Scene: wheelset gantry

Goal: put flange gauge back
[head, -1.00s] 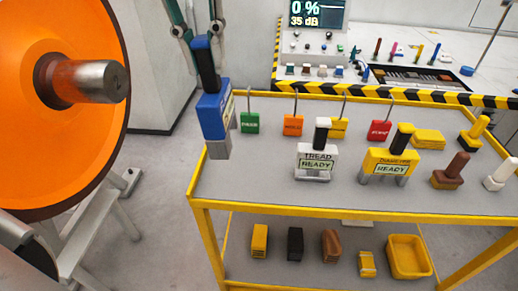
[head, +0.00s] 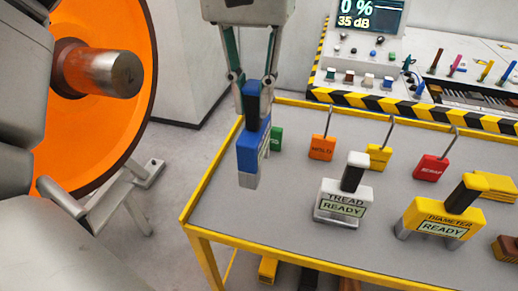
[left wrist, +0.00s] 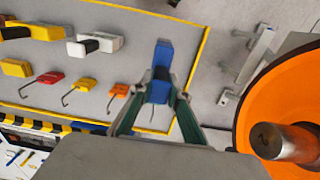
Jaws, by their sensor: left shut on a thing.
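The flange gauge is the blue block (head: 249,150) with a dark handle and a grey foot. My left gripper (head: 253,86) is shut on the top of its handle and holds it upright, over the left part of the cart top (head: 215,195). In the left wrist view the blue gauge (left wrist: 161,70) sits between the fingertips of my left gripper (left wrist: 158,92). I cannot tell whether its foot touches the cart. It partly hides the green tag. My right gripper is not in view.
The white tread gauge (head: 343,203) and yellow diameter gauge (head: 440,219) stand to the right. Orange (head: 322,147), yellow (head: 378,157) and red (head: 430,168) hooked tags stand behind. The orange wheel (head: 120,130) with its axle end is at the left. Bare cart surface lies around the blue gauge.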

